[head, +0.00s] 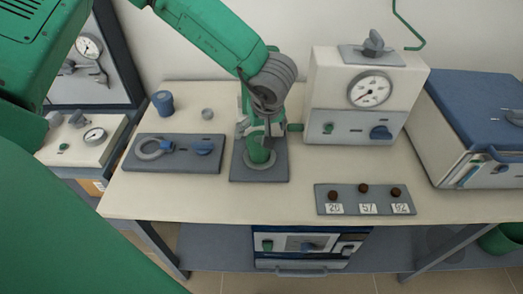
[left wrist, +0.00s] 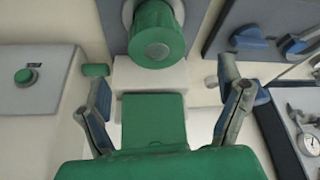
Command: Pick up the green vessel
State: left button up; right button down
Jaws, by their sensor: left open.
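The green vessel (head: 259,157) stands upright on a grey square plate (head: 274,173) on the table, partly hidden from above by my left gripper. In the left wrist view the vessel (left wrist: 157,36) shows as a green cylinder at the top centre, beyond the fingertips. My left gripper (head: 260,128) is over the vessel and points down at it. Its two fingers (left wrist: 161,78) are spread wide with nothing between them. I cannot tell how far above the vessel the fingertips are. My right gripper is not in view.
A white box with a gauge (head: 327,84) stands close on the right. A grey panel with a ring and blue knob (head: 182,163) lies on the left. A blue cup (head: 163,102) is behind it. A labelled three-knob panel (head: 347,190) lies front right. A blue-lidded box (head: 470,95) stands far right.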

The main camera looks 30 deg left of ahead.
aim_at(260, 140)
pick_arm(q)
jog(key=x, duration=0.3)
jog(key=shift+w, duration=0.15)
jog(key=x, duration=0.4)
jog(key=shift+d+f, duration=0.15)
jog(key=shift+d, duration=0.15)
jog(key=shift+a+f, duration=0.15)
jog(key=shift+f, duration=0.25)
jog(key=shift+r, duration=0.1)
jog(key=c, duration=1.7)
jog(key=shift+r, duration=0.15)
